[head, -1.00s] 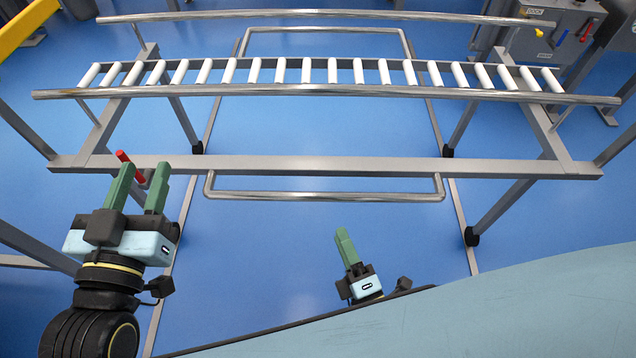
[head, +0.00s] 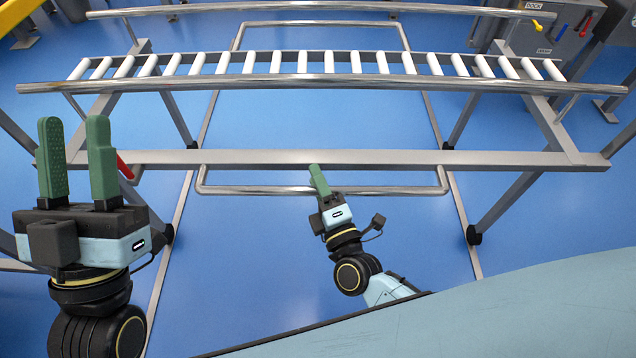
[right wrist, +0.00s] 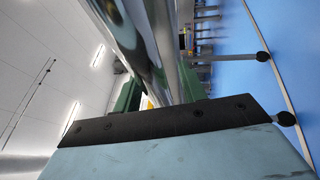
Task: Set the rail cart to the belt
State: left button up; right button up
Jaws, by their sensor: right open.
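The rail cart (head: 385,158) spans the head view, a grey frame with a bed of white rollers (head: 301,64) and chrome side rails. A chrome handle bar (head: 250,190) loops out low at its near side. My right gripper (head: 317,172) is open at this handle. In the right wrist view a chrome bar (right wrist: 150,50) passes between the green fingers; I cannot tell whether they touch it. My left gripper (head: 77,140) is open and empty, raised at the left. A red handle (head: 124,168) shows just behind its fingers, partly hidden. I cannot pick out a separate belt.
Two thin floor rails (head: 462,215) run away under the cart. Cart legs with black casters (head: 473,235) stand on blue floor. Floor before the handle is clear.

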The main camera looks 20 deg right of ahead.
jog(key=shift+c, duration=0.3)
grip_shut()
jog(key=shift+w, duration=0.1)
